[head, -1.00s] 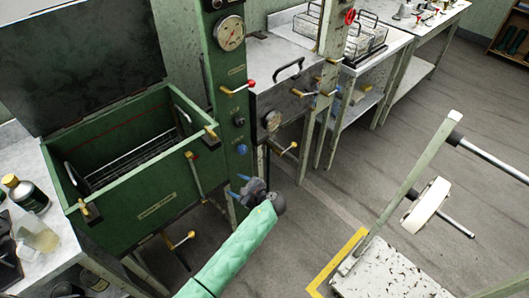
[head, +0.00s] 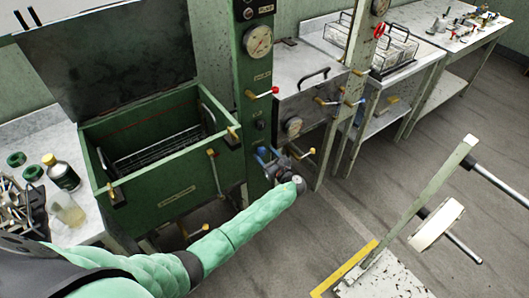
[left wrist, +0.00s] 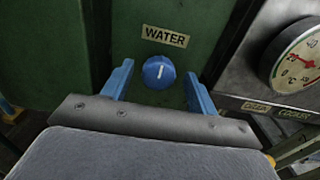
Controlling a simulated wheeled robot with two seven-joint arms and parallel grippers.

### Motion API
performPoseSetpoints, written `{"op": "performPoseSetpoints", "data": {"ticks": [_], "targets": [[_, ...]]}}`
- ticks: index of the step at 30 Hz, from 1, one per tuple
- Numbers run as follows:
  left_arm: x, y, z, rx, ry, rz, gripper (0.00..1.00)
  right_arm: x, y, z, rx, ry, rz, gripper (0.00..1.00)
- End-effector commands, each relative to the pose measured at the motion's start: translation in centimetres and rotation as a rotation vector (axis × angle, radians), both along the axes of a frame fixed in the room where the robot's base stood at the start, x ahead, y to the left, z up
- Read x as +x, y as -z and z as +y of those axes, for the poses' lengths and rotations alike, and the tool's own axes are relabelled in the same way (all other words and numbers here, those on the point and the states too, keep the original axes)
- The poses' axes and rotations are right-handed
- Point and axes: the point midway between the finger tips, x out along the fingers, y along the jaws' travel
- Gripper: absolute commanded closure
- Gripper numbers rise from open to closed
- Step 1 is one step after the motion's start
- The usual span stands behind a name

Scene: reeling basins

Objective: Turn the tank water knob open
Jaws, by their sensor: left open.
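The round blue water knob (left wrist: 158,73) sits on the green panel under a "WATER" label (left wrist: 165,37) in the left wrist view. Its white mark stands close to vertical. My left gripper (left wrist: 159,69) is open, its blue fingers on either side of the knob with a visible gap at each side. In the head view my left gripper (head: 268,155) is at the lower part of the green column (head: 222,75), where it largely hides the knob. I cannot tell how far the fingertips are from the panel. My right gripper is in neither view.
The green tank (head: 160,193) with its lid raised stands left of the column. A red-tipped lever (head: 262,93) and a dark knob (head: 259,124) are above my gripper. A metal unit with a temperature dial (left wrist: 298,58) is close at right.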

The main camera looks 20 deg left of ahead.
Motion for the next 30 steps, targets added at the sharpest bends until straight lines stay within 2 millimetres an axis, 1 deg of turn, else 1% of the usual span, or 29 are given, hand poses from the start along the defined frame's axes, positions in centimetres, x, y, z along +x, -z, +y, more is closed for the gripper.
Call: {"op": "performPoseSetpoints", "data": {"ticks": [3,12,13,19,20,29,30], "targets": [[0.44,-0.05,0.6,0.001,-0.001,0.001,0.41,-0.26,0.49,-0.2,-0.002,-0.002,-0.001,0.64],[0.57,0.05,0.78,-0.001,-0.001,0.0,0.41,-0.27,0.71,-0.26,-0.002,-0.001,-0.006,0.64],[0.57,0.05,0.78,-0.001,-0.001,0.0,0.43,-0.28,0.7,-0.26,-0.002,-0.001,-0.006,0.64],[0.56,0.05,0.77,-0.001,0.0,0.0,0.82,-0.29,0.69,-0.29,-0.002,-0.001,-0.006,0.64],[0.56,0.05,0.77,-0.001,0.0,0.0,0.85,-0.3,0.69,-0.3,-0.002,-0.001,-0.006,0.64],[0.55,0.23,0.77,-0.022,-0.001,-0.026,0.85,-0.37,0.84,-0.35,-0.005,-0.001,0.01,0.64],[0.55,0.26,0.77,-0.03,0.0,-0.036,0.85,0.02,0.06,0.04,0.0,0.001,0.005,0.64]]}}
